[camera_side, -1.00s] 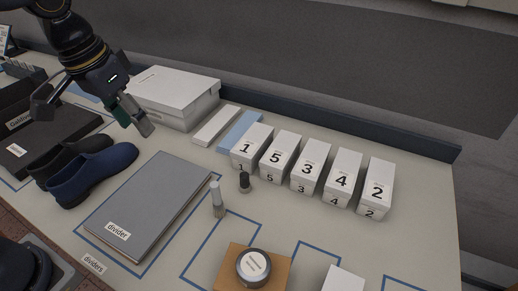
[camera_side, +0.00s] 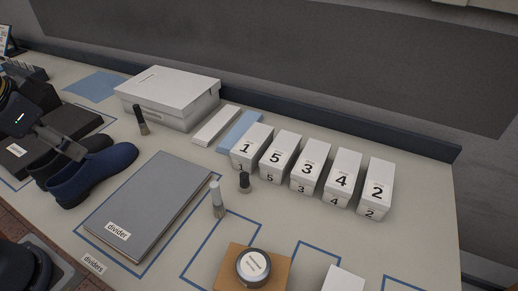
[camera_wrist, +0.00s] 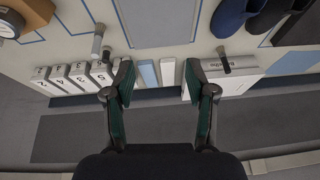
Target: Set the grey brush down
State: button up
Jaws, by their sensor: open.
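A second brush with a light grey handle (camera_side: 217,198) stands upright right of the grey divider folder. It shows at upper left in the wrist view (camera_wrist: 98,38). My gripper (camera_side: 65,145) is at the left, over the dark shoes and apart from both brushes. In the wrist view its green-padded fingers (camera_wrist: 157,72) are spread with nothing between them.
The white lidded box (camera_side: 170,95) stands at the back. Several numbered white boxes (camera_side: 305,165) line the right. A short dark-topped item (camera_side: 244,182) is near the light brush. A round tin (camera_side: 254,266) is in front.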

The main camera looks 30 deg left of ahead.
jog(key=w+a+f+m+g+y, duration=0.2)
jog(key=a+f+m+g+y, duration=0.4)
jog(key=m+y, duration=0.55)
jog(key=w+d+f+m+t+y, duration=0.35)
jog(key=w+d+m+t, duration=0.25)
jog(key=w+m+t, duration=0.45)
jog(key=m+t+h, duration=0.9)
jog(key=m+h, duration=0.6)
jog(key=h, duration=0.2)
send_near(214, 203)
jog(key=w, duration=0.4)
jog(key=shift+a+r, duration=0.2)
jog(key=shift+r, duration=0.05)
jog(key=shift+d+f+h, duration=0.2)
jog(key=shift+f+h, duration=0.05)
jog(key=shift+h, duration=0.05)
jog(key=w, duration=0.4)
jog(key=w+d, duration=0.1)
jog(key=w, duration=0.2)
